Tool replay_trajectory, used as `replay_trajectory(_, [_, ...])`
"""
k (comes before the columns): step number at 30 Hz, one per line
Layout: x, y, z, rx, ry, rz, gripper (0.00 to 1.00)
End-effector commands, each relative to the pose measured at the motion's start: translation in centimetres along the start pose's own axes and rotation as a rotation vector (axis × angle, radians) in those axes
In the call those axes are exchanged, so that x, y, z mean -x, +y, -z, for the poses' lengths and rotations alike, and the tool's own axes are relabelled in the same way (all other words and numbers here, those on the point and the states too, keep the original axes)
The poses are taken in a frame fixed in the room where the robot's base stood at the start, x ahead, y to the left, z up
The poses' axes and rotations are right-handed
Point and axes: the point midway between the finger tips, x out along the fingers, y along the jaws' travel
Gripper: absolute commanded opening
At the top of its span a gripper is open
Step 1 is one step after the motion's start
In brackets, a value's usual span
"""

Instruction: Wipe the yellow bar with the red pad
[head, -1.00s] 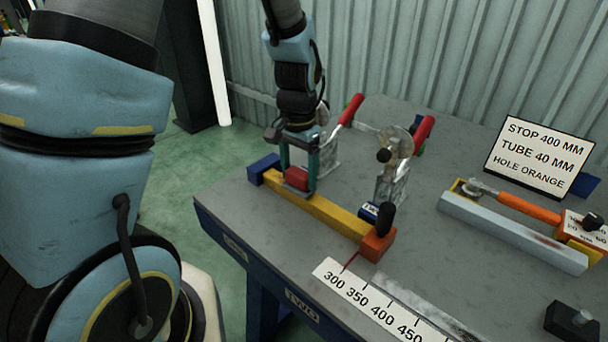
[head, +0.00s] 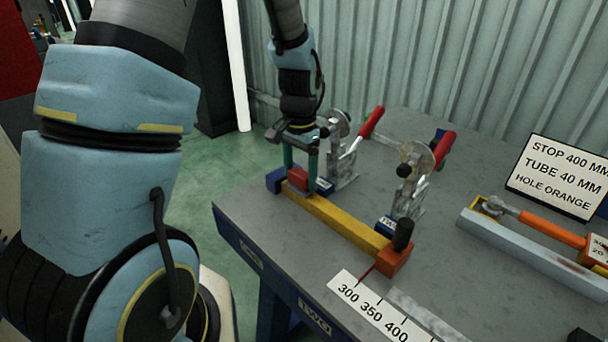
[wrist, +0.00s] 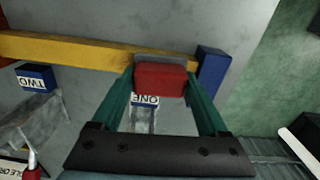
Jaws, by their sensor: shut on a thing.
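The yellow bar (head: 345,228) lies along the table's near left edge, between a blue block (head: 276,179) at its far end and an orange block (head: 393,258) with a black knob at its near end. My gripper (head: 299,184) is at the bar's far end, its green fingers shut on the red pad (head: 297,177). In the wrist view the red pad (wrist: 160,78) sits between the fingertips, its grey underside at the yellow bar (wrist: 75,51), close to the blue block (wrist: 213,75). Whether the pad touches the bar is hard to tell.
Two toggle clamps with red handles (head: 372,122) stand behind the bar, by blue blocks marked ONE and TWO. A number scale (head: 372,310) lies at the front. A sign (head: 556,177) and a grey rail (head: 520,240) with an orange-handled tool stand at the right.

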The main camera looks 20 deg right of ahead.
Motion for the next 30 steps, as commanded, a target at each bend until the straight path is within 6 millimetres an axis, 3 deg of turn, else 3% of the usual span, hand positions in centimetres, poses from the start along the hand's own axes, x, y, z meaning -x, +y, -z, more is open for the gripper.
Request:
replay_trajectory(11, [0.1, -3.1, 0.1, 0.005, 0.000, 0.002, 0.25])
replay_trajectory(12, [0.1, -3.4, 0.2, 0.006, 0.001, 0.003, 0.18])
replay_trajectory(13, [0.2, -3.5, 0.2, 0.006, 0.002, 0.004, 0.19])
replay_trajectory(15, [0.4, -3.8, 0.2, 0.007, 0.004, 0.007, 0.00])
replay_trajectory(17, [0.5, -3.8, 0.3, 0.008, 0.006, 0.009, 0.00])
replay_trajectory(23, [0.6, -3.3, 0.3, 0.006, 0.009, 0.011, 0.00])
replay_trajectory(30, [0.7, -1.1, 0.2, 0.005, 0.008, 0.008, 0.00])
